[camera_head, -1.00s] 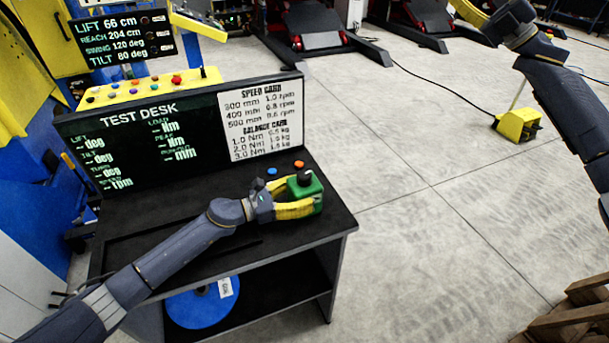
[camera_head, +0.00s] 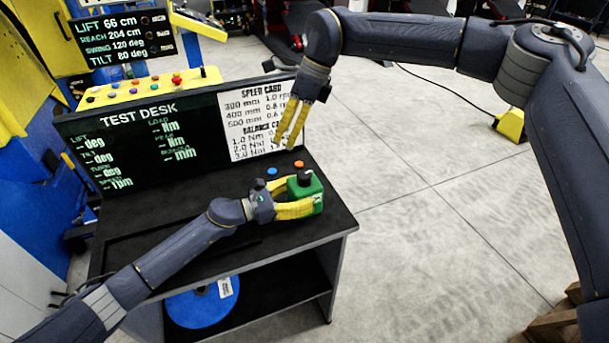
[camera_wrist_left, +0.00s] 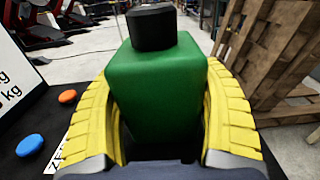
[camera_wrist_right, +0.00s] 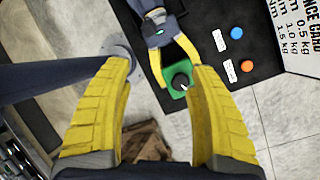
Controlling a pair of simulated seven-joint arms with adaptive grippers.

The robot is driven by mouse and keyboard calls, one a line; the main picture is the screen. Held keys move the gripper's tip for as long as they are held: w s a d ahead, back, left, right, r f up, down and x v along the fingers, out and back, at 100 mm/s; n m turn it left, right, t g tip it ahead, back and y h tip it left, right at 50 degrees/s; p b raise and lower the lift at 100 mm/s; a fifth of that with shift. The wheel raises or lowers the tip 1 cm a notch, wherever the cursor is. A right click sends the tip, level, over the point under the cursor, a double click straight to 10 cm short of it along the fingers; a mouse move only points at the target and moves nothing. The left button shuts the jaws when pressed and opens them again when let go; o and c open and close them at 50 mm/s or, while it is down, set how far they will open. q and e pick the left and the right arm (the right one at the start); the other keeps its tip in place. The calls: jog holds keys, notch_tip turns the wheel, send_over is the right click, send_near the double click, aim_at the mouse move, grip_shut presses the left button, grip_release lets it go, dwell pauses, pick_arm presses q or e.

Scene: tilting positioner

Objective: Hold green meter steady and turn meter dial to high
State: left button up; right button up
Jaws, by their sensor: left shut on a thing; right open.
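The green meter (camera_head: 307,190) sits near the right edge of the black desk, with its black dial (camera_head: 305,178) on top. My left gripper (camera_head: 316,207) is shut on the meter's sides; the left wrist view shows the green box (camera_wrist_left: 157,90) between both yellow fingers and the dial (camera_wrist_left: 152,27) above. My right gripper (camera_head: 291,143) is open and empty, pointing down, above and behind the meter. In the right wrist view the meter (camera_wrist_right: 175,97) and dial (camera_wrist_right: 180,81) lie ahead, beyond and between my fingers, apart from them.
A blue button (camera_head: 272,171) and an orange button (camera_head: 299,164) sit on the desk (camera_head: 190,235) behind the meter. The test desk screen (camera_head: 150,150) and a white card panel (camera_head: 250,125) stand at the back. Open floor lies right of the desk.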

aim_at(304, 174)
jog(key=d+f+h, duration=0.1)
jog(key=f, duration=0.4)
jog(key=w+d+f+n+t+h, duration=0.1)
jog(key=f+h, duration=0.1)
jog(key=f, duration=0.3)
jog(key=d+f+h, duration=0.1)
jog(key=f, duration=0.3)
jog(key=shift+w+d+f+n+t, duration=0.25)
jog(key=shift+f+n+t, duration=0.15)
jog(key=shift+c, duration=0.5)
grip_shut()
